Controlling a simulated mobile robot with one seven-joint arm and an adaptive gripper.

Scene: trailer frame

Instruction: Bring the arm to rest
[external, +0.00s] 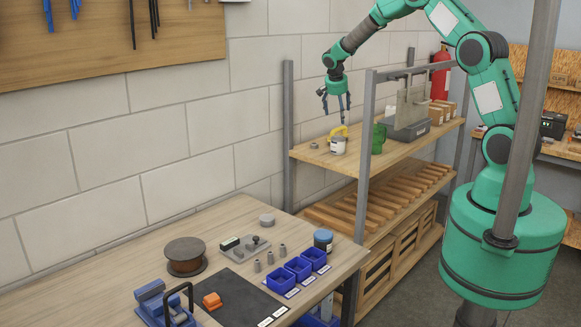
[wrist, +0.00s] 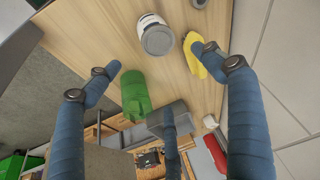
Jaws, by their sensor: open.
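My gripper (external: 337,104) hangs from my green arm, fingers pointing down, above the wooden shelf (external: 306,154) in the external view. The fingers are spread open and nothing is between them. In the wrist view my gripper (wrist: 160,62) has its blue fingers wide apart at the left and right. Below it on the shelf are a white tin with a grey lid (wrist: 157,38), a yellow item (wrist: 207,62) and a green cup-like container (wrist: 135,93). The tin (external: 338,146) stands apart from the fingertips in the external view.
A grey post (external: 366,155) rises at the shelf's front. A grey box (external: 404,130) and cartons (external: 440,110) stand further along. A workbench (external: 120,262) with blue bins (external: 298,268) and a spool (external: 185,257) is at lower left. A wall runs behind.

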